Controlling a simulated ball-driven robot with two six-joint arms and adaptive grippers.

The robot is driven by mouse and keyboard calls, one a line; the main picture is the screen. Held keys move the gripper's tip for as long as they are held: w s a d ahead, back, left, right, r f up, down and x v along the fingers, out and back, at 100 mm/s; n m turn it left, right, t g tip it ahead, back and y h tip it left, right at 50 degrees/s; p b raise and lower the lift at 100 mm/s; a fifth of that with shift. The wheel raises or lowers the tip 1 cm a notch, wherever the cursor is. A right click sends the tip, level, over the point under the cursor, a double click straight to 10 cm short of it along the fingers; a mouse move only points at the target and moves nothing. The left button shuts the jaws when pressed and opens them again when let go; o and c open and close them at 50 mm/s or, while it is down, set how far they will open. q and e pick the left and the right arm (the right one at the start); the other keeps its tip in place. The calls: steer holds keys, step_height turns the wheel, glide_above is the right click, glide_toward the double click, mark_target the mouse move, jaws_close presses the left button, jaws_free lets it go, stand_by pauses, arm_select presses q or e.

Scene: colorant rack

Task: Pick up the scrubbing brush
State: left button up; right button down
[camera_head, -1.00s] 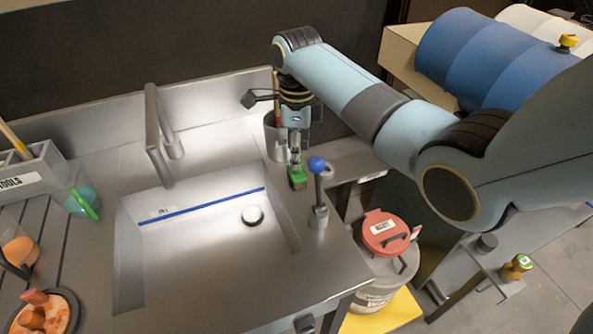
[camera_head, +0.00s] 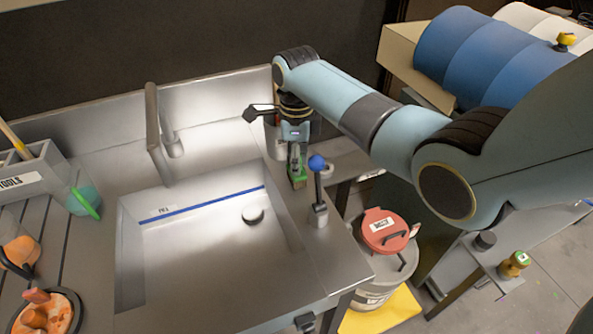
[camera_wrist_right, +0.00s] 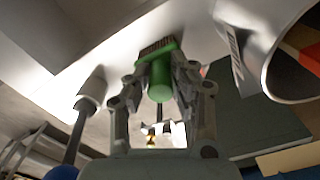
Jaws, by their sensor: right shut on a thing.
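The scrubbing brush (camera_head: 299,183), a small green block, is at the right rim of the metal sink (camera_head: 140,225). My right gripper (camera_head: 297,170) points down over it and is shut on it. In the right wrist view, the brush (camera_wrist_right: 160,82) has a green handle and dark bristles, with the gripper fingers on both sides of the handle. The bristles are at or close to the metal surface; I cannot tell whether they touch it. My left gripper is not in view.
A lever with a blue knob (camera_head: 317,163) stands close to the right of the brush. A tall faucet (camera_head: 155,135) rises behind the sink. A lidded bucket with a red lid (camera_head: 384,230) is beside the counter. The sink basin is largely clear.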

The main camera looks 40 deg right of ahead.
steer(key=shift+w+r, duration=0.1)
steer(key=shift+r, duration=0.45)
step_height(320, 180, up, 3)
steer(key=shift+f, duration=0.1)
steer(key=s+d+r, duration=0.5)
steer(key=s+r, duration=0.2)
steer(key=s, duration=0.3)
steer(key=shift+s+d, duration=0.15)
steer(key=shift+d, duration=0.25)
